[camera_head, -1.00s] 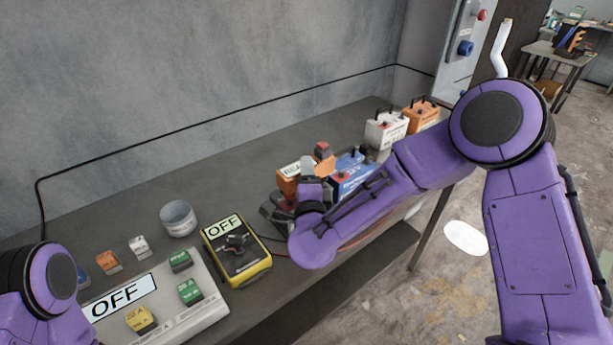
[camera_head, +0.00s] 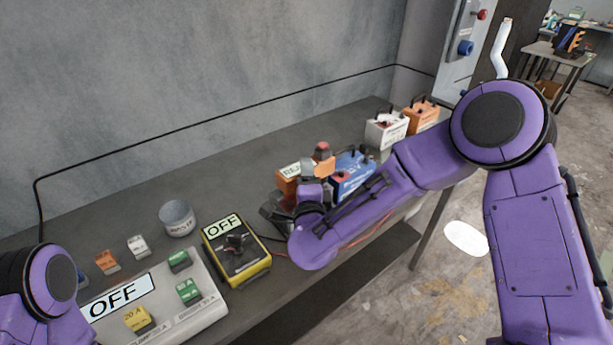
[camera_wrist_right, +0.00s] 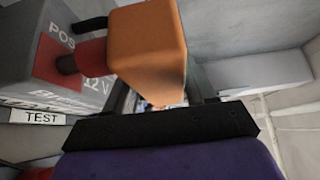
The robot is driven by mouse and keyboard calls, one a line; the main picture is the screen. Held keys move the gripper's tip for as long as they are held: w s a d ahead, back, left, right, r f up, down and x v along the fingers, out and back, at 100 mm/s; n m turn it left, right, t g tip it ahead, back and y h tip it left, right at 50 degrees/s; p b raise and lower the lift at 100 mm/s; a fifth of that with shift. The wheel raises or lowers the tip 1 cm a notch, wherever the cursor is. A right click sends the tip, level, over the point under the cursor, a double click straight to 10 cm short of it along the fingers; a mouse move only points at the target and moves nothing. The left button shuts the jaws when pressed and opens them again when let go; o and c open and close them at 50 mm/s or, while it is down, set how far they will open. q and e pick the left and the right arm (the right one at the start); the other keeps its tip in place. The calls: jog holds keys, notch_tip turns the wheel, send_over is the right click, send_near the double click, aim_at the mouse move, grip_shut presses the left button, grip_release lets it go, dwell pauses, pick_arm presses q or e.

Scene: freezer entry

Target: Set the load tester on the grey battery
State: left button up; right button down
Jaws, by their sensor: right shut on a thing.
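My right gripper (camera_head: 312,186) is shut on an orange block, which looks like the load tester (camera_wrist_right: 150,50), in the right wrist view. It also shows as orange parts beside the gripper in the head view (camera_head: 324,167). The grey battery (camera_wrist_right: 32,55) stands left of it in the wrist view, with a red corner marked POS and 12V. A red, dark-tipped stub lies between the tester and that corner; I cannot tell whether they touch. In the head view the arm and gripper hide much of this spot. Only my left arm shows at the lower left, not its gripper.
A blue battery (camera_head: 352,178) is close to the right of the gripper. White (camera_head: 386,131) and orange (camera_head: 422,117) batteries stand farther back. A yellow box marked OFF (camera_head: 236,255), a grey tin (camera_head: 177,218) and a switch panel (camera_head: 205,318) are to the left on the bench.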

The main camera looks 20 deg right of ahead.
jog(key=shift+f+b, duration=1)
jog(key=shift+f, duration=0.05)
jog(key=shift+c, duration=1.5)
grip_release()
jog(key=shift+s+a+f, duration=0.1)
jog(key=shift+s+f, duration=0.05)
